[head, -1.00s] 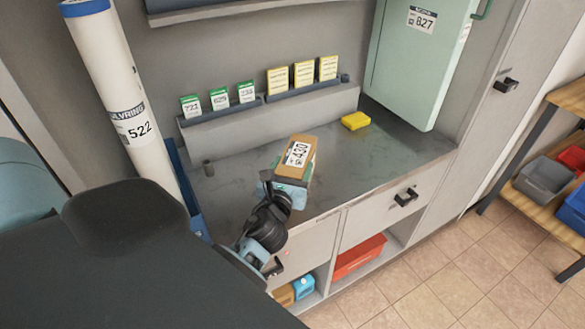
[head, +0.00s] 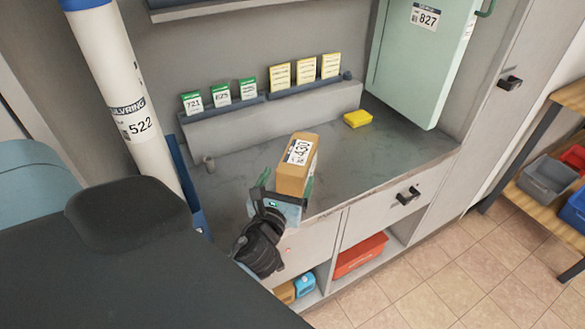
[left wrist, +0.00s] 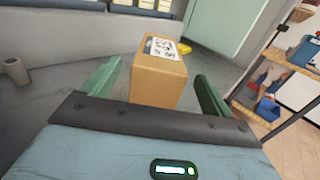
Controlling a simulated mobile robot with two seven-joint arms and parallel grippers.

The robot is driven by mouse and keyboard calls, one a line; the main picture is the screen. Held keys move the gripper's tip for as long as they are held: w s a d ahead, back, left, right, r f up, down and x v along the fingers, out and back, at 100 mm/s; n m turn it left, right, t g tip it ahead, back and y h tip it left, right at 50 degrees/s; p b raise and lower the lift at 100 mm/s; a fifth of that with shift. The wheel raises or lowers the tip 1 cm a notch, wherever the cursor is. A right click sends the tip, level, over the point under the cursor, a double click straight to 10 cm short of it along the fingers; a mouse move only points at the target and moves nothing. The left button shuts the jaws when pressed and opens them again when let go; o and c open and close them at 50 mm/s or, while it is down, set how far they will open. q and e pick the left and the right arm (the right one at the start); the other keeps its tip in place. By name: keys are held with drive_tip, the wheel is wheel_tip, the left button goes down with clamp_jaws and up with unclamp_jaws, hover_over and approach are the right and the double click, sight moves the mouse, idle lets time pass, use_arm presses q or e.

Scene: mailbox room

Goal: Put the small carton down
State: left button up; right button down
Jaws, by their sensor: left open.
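The small carton (head: 295,168) is a brown cardboard box with a white label reading 430 on top. It stands upright on the grey counter (head: 365,160), near its front edge. My left gripper (head: 284,192) is at the near side of the carton. In the left wrist view the carton (left wrist: 158,80) stands between and just beyond the green fingers of the left gripper (left wrist: 158,88), with gaps on both sides. The left gripper is open. My right gripper is not in view.
A yellow box (head: 358,118) lies on the counter to the right. Labelled cards line the back ledge, and a tall white tube (head: 128,105) leans at the left.

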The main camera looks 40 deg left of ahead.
use_arm(q)
drive_tip(key=v, duration=0.6)
drive_tip(key=shift+s+b, duration=0.15)
drive_tip(key=shift+b, duration=0.25)
drive_tip(key=shift+d, duration=0.1)
